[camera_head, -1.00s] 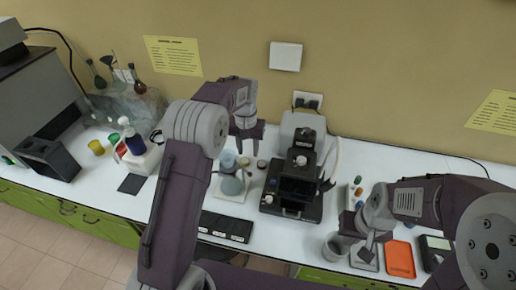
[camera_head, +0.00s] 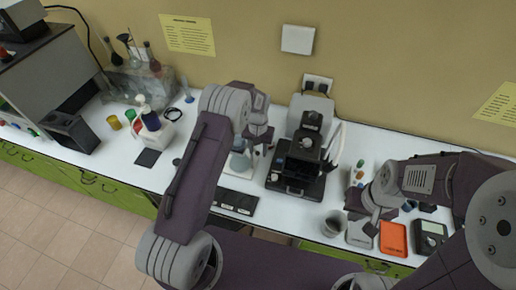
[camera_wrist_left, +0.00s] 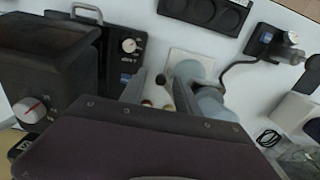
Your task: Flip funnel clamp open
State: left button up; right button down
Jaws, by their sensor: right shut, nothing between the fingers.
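A pale blue-grey flask assembly (camera_head: 239,163) stands on a white square pad on the bench, left of a black-and-grey instrument. My left gripper (camera_head: 261,141) is just above and right of it, partly covering it. In the left wrist view, the pale blue vessel (camera_wrist_left: 189,74) is beside the right finger. My left gripper (camera_wrist_left: 158,92) has its fingers apart, with small dark and light round pieces visible between them. I cannot make out a separate funnel clamp. My right gripper (camera_head: 371,228) is shut and empty above the front right of the bench.
The black-and-grey instrument (camera_head: 296,167) stands close to the right of my left gripper. A grey cup (camera_head: 333,224), an orange tray (camera_head: 393,238) and a black meter (camera_head: 430,237) are near the front right. A black tray (camera_head: 236,200) lies in front of the flask.

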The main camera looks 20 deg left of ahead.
pick_arm(q)
jog(key=shift+w+a, duration=0.1)
jog(key=shift+w, duration=0.05)
grip_shut()
jog(key=shift+w+d+f+n+b, duration=0.35)
jog(key=shift+n+b, duration=0.35)
jog(key=shift+b, duration=0.2)
jog(key=n, duration=0.1)
jog(key=w+n+b, duration=0.1)
jog(key=n, duration=0.1)
jog(key=shift+w+d+r+n, duration=0.15)
jog(key=shift+d+r+n, duration=0.15)
jog(key=shift+d+r, duration=0.05)
grip_release()
jog(key=shift+r+b, duration=0.1)
jog(key=shift+b, duration=0.2)
